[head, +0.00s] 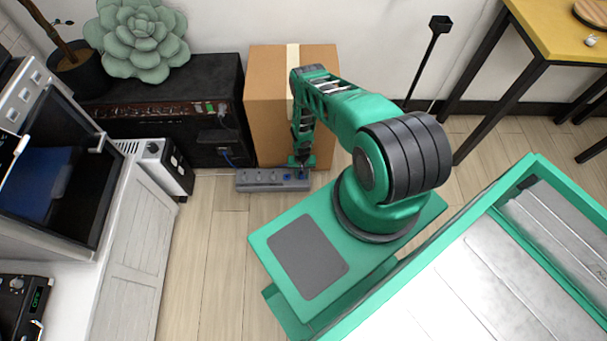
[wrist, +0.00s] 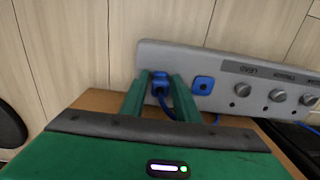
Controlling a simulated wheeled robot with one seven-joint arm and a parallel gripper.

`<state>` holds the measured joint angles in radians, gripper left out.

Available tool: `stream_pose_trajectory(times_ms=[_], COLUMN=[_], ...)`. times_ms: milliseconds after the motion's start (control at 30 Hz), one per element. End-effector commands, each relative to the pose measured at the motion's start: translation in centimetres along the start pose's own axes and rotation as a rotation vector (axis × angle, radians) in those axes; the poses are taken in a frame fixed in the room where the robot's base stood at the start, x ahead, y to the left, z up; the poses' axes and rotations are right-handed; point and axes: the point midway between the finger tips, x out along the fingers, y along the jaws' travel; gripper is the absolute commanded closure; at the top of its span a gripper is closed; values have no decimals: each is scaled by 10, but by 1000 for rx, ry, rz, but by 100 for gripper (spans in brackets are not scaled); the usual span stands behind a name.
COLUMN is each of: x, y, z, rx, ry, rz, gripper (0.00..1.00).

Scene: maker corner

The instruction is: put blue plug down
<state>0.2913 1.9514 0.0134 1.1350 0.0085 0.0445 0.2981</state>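The blue plug (wrist: 160,80) is between my two finger tips in the wrist view, at the face of a grey panel box (wrist: 225,68). The fingers of my gripper (wrist: 160,87) appear to touch it on both sides, so the gripper looks shut on it. A blue cable (wrist: 166,104) trails from the plug between the fingers. I cannot tell whether the plug is seated in the panel. A blue socket (wrist: 203,85) shows beside it. In the head view my gripper (head: 301,164) reaches down to the right end of the grey box (head: 255,181) on the floor.
A cardboard box (head: 268,105) stands behind the grey box. A black amplifier (head: 180,105) stands to its left, and a white cabinet (head: 130,240) is nearer on the left. A yellow-topped table (head: 560,35) is at the right. Wooden floor (head: 215,250) in front is clear.

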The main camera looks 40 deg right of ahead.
Motion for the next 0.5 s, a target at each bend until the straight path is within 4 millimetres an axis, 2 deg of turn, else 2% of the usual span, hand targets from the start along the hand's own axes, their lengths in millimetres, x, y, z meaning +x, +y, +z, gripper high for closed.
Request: stream_pose_trajectory(times_ms=[333, 500], x=[-1, -12], y=[0, 0], z=[0, -2], rx=[0, 0], ry=[0, 2], rz=[0, -1], gripper=[63, 63])
